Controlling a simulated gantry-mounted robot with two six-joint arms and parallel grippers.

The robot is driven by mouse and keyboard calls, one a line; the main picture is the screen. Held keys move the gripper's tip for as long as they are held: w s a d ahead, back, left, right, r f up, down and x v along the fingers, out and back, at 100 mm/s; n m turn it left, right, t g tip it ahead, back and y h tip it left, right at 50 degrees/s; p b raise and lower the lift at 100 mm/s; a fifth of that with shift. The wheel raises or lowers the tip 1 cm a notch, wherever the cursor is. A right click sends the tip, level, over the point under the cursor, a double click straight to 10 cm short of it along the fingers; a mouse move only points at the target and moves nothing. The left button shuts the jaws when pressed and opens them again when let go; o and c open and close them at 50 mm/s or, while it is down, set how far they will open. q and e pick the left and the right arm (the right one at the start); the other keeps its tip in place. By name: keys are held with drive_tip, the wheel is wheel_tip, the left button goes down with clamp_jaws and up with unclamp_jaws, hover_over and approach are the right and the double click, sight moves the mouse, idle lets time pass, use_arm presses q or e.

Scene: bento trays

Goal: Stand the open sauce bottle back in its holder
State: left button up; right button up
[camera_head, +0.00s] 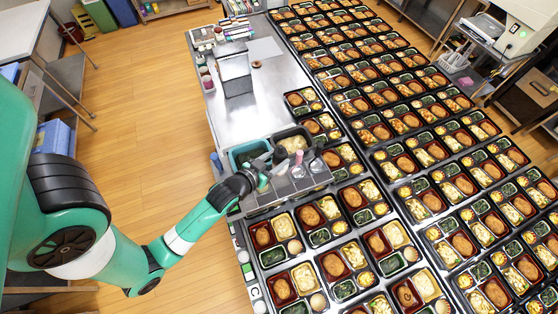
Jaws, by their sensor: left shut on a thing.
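My left gripper (268,168) reaches in from the left over the near end of the steel counter. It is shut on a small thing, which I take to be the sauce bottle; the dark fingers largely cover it. Its cap and tilt are too small to make out. A grey holder (290,187) with several compartments is just right of and below the gripper. Slim upright items, one with a pink top (299,157), stand at the holder. I cannot tell whether the held thing touches the holder. My right gripper is not in view.
Food pans (247,148) sit just behind the holder. Filled bento trays (308,215) crowd the right and front. A metal stand (234,74) and small containers line the counter's far left. The steel counter (265,100) is mostly bare in its middle.

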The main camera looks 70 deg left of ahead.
use_arm(q)
wheel_tip(320, 180, down, 9)
drive_tip(key=b, duration=0.8)
drive_tip(key=shift+f, duration=0.1)
drive_tip(key=o, duration=0.8)
drive_tip(key=shift+c, duration=0.2)
drive_tip(key=shift+s, duration=0.1)
